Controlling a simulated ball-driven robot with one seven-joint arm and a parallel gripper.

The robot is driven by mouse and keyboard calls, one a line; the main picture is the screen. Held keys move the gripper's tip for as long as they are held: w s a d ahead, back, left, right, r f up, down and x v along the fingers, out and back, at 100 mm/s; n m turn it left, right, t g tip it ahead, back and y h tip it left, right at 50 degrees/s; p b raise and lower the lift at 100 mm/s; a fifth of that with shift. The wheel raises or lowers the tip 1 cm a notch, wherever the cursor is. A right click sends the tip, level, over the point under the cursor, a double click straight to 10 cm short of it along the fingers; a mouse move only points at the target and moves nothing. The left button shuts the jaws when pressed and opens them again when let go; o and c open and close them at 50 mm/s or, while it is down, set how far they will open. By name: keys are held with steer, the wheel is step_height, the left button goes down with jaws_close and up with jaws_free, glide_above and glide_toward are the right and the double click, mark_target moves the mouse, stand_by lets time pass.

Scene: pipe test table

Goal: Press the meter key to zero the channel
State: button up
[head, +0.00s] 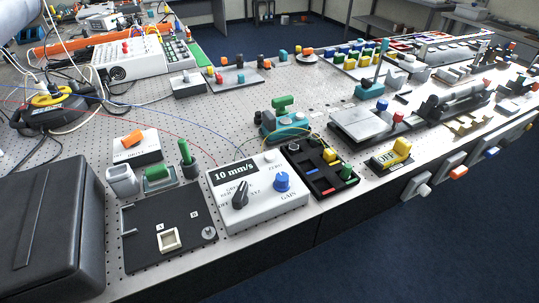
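The meter (258,212) is a white box near the front middle of the table in the head view. Its black display (235,172) reads "10 mm/s". A small pale round key (269,157) sits at its top right, beside lettering that looks like "ZERO". A black pointer knob (240,195) and a blue knob (282,182) marked "GAIN" are on the same face. Nothing covers the key. I cannot tell whether it is pressed. My gripper is not in view.
A black tray (318,192) with coloured parts adjoins the meter on the right. A dark plate (140,240) lies to its left, beside a large black case (45,240). A teal device (284,125) stands behind. Thin cables cross the perforated tabletop (195,120).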

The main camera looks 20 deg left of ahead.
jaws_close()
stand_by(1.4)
